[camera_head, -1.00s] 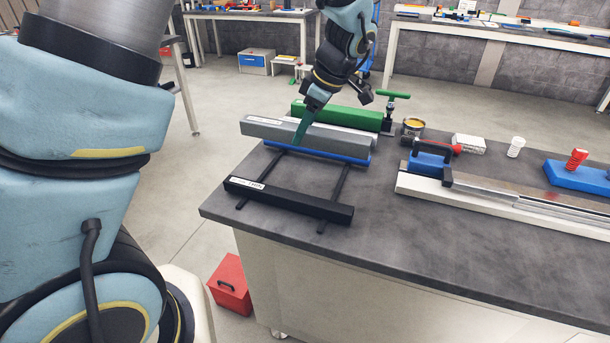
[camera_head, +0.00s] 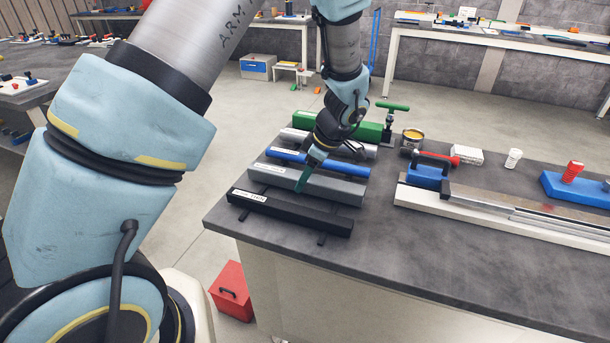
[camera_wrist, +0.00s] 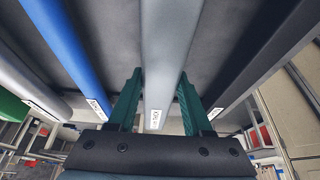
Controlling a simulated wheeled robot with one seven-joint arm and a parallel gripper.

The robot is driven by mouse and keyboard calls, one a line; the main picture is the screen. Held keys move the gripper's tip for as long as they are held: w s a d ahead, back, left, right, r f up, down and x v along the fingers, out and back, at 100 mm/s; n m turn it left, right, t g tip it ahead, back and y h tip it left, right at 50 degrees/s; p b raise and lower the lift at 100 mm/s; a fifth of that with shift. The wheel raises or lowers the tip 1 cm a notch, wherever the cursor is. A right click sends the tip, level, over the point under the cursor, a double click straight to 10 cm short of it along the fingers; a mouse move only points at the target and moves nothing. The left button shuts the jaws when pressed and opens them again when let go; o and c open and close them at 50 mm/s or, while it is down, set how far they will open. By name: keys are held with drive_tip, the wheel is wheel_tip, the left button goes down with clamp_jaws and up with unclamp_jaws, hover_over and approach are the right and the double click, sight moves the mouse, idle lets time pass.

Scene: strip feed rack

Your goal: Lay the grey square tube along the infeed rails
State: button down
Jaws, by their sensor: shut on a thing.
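The grey square tube (camera_head: 335,189) lies across the picture between the blue bar and the black bar, with a white label on its left end. My gripper (camera_head: 301,187) is shut on it near its middle. In the wrist view, the green fingers of my gripper (camera_wrist: 160,76) stand on either side of the grey tube (camera_wrist: 166,40). I cannot tell whether the tube touches the two dark rails (camera_head: 322,239) beneath, which are mostly hidden by the bars.
A black labelled bar (camera_head: 300,215) lies in front, a blue bar (camera_head: 345,169) behind, then a light grey bar (camera_head: 297,136) and a green block (camera_head: 357,131).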

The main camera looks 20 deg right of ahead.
drive_tip(key=shift+f, duration=0.1)
drive_tip(key=shift+c, duration=1.6)
unclamp_jaws()
drive_tip(key=shift+d+r, duration=0.15)
drive_tip(key=shift+r, duration=0.05)
drive_tip(key=b+v, duration=0.3)
drive_tip(key=v, duration=0.7)
drive_tip(key=shift+r+b, duration=0.1)
drive_tip(key=shift+b, duration=0.25)
